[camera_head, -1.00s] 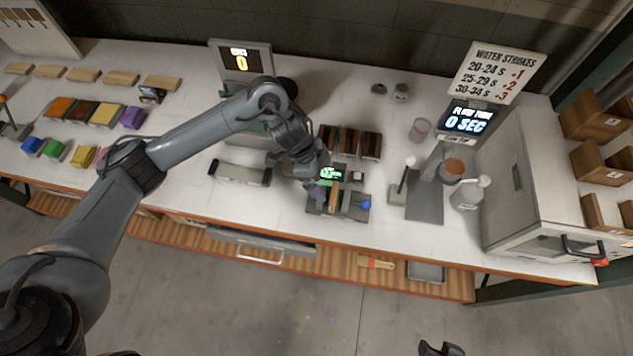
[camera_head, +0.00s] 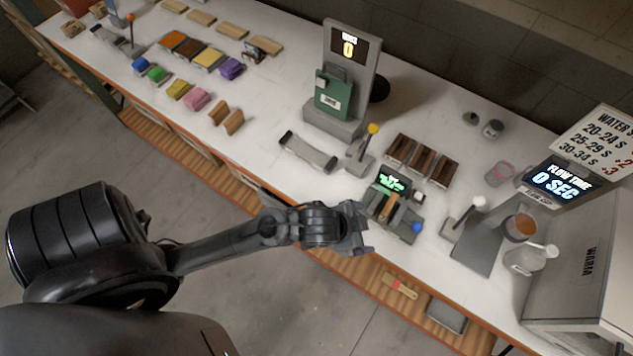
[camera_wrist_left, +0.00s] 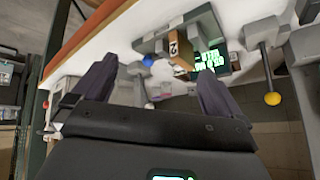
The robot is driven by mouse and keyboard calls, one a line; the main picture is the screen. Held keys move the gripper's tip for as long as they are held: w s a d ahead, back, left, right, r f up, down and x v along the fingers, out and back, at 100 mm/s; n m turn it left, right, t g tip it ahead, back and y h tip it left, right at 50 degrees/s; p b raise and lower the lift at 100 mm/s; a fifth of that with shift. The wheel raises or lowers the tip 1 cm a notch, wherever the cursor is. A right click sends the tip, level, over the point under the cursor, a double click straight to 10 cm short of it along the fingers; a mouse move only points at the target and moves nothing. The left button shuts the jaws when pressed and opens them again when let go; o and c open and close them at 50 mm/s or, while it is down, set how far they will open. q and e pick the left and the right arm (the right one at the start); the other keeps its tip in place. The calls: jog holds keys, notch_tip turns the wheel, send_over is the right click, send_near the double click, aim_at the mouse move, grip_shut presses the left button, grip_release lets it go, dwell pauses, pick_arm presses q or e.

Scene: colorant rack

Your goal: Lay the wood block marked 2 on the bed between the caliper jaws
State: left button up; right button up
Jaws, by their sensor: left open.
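The wood block marked 2 (camera_wrist_left: 179,52) shows its numbered end in the left wrist view. In the head view the block (camera_head: 391,208) lies on the grey caliper (camera_head: 405,222), apparently on the bed between the jaws; exact contact with the jaws cannot be told. The caliper has a lit green display (camera_head: 393,183) and a blue knob (camera_head: 416,227). My left gripper (camera_head: 366,240) is at the counter's front edge, just in front of the caliper. In the left wrist view its fingers (camera_wrist_left: 155,88) are open and empty, apart from the block. My right gripper is not in view.
Dark wood-filled trays (camera_head: 422,160) stand behind the caliper. A yellow-knobbed lever (camera_head: 366,148) and a grey cradle (camera_head: 308,153) are left of it. A white-knobbed lever (camera_head: 465,216) is to its right.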

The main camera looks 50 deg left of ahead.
pick_arm(q)
jog(key=s+a+f+n+g+y, duration=0.1)
jog(key=s+a+f+n+g, duration=0.1)
jog(key=s+a, duration=0.5)
jog(key=s+n+g, duration=0.1)
jog(key=s, duration=0.3)
jog(key=shift+a+n+g+y, duration=0.2)
jog(key=shift+n+g+y, duration=0.1)
